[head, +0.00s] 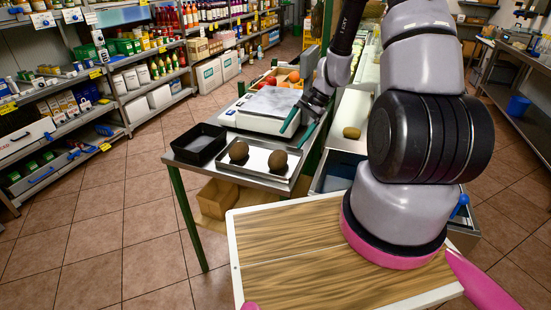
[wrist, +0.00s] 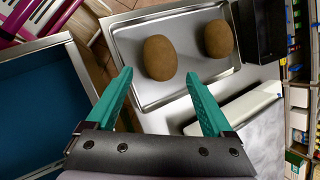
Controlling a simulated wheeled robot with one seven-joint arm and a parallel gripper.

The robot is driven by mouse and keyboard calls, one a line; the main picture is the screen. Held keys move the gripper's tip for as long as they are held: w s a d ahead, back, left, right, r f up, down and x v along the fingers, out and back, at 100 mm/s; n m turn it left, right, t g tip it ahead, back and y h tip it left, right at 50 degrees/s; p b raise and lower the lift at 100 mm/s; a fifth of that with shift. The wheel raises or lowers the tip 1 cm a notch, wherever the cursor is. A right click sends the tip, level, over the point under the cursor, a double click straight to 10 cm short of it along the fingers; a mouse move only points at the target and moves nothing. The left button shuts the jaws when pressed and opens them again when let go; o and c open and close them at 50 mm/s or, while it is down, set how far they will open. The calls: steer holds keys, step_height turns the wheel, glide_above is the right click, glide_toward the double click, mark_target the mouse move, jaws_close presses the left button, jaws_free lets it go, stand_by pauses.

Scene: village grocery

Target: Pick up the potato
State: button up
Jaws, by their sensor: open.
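Two brown, oval potato-like items lie apart on a shallow metal tray (head: 257,172) on the table. The right one (head: 277,160) shows in the wrist view (wrist: 160,57) just ahead of my fingertips. The left one (head: 239,150) shows in the wrist view (wrist: 219,38) farther right. A third, lighter brown item (head: 352,132) lies alone on the pale counter; I cannot tell which is the potato meant. My gripper (head: 291,139) has teal fingers, open and empty, above the tray's back right part. In the wrist view the gap between the fingers (wrist: 158,73) faces the nearer item.
A black tray (head: 200,144) stands left of the metal tray. A white scale (head: 262,110) stands behind it, and a crate of fruit (head: 284,78) is farther back. A blue-lined open box (wrist: 42,108) is on the left in the wrist view. Stocked shelves line the left wall.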

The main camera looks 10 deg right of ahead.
mark_target(281, 153)
steer(key=x, duration=0.4)
steer(key=shift+f, duration=0.1)
steer(key=x, duration=0.5)
steer(key=shift+w+d+f, duration=0.1)
steer(key=shift+w, duration=0.15)
steer(key=shift+c, duration=0.3)
steer(key=c, duration=1.1)
